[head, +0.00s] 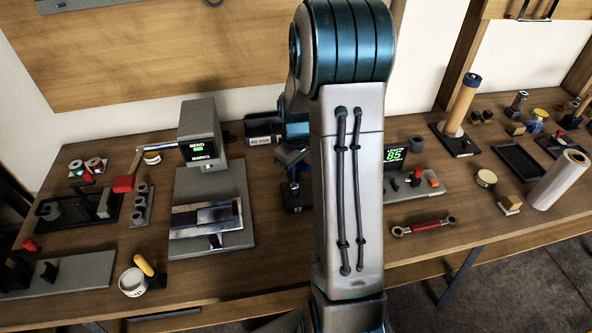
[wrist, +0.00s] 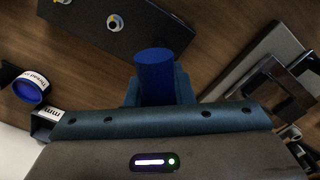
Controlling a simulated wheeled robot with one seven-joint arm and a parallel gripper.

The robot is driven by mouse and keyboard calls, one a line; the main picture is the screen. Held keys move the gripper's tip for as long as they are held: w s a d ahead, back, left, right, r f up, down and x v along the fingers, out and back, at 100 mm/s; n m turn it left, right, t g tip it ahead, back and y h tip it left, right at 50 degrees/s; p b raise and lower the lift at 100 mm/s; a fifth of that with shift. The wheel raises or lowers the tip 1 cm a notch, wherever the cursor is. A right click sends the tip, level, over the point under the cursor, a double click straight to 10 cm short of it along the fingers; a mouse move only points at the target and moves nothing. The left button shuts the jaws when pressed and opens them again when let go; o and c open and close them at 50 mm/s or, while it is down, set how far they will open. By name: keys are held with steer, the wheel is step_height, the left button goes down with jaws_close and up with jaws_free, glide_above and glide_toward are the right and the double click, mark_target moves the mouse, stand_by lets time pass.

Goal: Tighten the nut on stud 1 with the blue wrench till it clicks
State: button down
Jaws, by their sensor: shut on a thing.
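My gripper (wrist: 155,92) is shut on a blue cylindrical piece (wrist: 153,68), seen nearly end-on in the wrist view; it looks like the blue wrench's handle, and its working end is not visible. A dark plate (wrist: 125,40) lies beyond it. On the plate is a small round stud with a pale ring (wrist: 115,23), and another part (wrist: 63,1) is cut by the top edge. I cannot tell which is stud 1. In the head view my gripper (head: 292,165) is over a dark block (head: 296,197), partly hidden by my arm.
A label box (head: 262,134) stands behind my gripper. The grey press-like machine (head: 203,132) is close on the left. A red wrench (head: 423,226) lies right of my arm, near a green display (head: 394,153). Bare tabletop (head: 275,245) shows in front.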

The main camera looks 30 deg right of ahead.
steer(key=m, duration=0.4)
steer(key=shift+m+b, duration=0.3)
steer(key=shift+b, duration=0.05)
steer(key=m, duration=0.4)
steer(key=shift+a+m, duration=0.1)
steer(key=shift+m, duration=0.2)
